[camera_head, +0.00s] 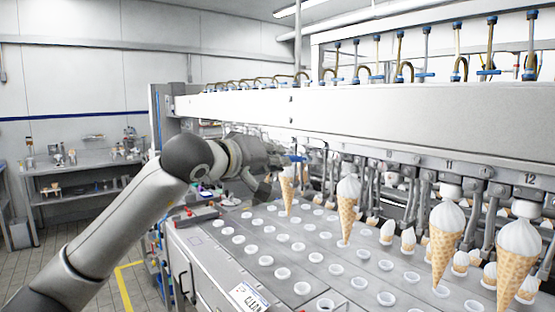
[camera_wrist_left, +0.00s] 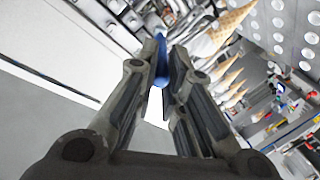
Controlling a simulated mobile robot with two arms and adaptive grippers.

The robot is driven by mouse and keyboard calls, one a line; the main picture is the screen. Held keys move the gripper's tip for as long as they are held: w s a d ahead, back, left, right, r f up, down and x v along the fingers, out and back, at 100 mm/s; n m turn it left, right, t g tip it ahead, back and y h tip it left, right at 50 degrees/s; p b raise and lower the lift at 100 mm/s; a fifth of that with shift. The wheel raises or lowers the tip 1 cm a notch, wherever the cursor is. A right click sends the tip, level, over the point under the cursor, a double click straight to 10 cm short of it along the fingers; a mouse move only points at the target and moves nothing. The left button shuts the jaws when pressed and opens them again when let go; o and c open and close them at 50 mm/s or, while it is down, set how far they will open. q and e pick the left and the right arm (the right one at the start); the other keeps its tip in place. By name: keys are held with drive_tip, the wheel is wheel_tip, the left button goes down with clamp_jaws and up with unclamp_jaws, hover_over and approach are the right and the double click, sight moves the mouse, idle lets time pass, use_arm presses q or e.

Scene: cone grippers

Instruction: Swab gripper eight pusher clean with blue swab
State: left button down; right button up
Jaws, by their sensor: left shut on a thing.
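My left gripper (camera_head: 270,178) is over the far left part of the cone machine, close to the row of cone grippers. In the left wrist view the left gripper (camera_wrist_left: 166,62) is shut on a blue swab (camera_wrist_left: 180,68), which sits between its fingertips. The blue swab is hard to make out in the head view. The numbered cone grippers hang in a row under the white beam; I can read 11 (camera_head: 449,165) and 12 (camera_head: 529,180) at the right. I cannot tell which one is gripper eight, and its pusher is not clear. My right gripper is out of view.
Filled cones (camera_head: 347,205) hang along the row, a large one (camera_head: 447,240) nearer at the right. The steel plate (camera_head: 245,262) below has rows of white-rimmed holes. The long white beam (camera_head: 390,112) runs above. A metal bench (camera_head: 80,170) stands at the left wall.

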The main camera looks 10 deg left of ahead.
use_arm(q)
drive_tip(key=shift+s+d+f, duration=0.1)
drive_tip(key=shift+s+d, duration=0.05)
drive_tip(key=shift+d, duration=0.15)
drive_tip(key=s+a+b, duration=0.3)
drive_tip(key=s, duration=0.2)
drive_tip(key=shift+a, duration=0.15)
idle(0.4)
drive_tip(key=shift+s, duration=0.1)
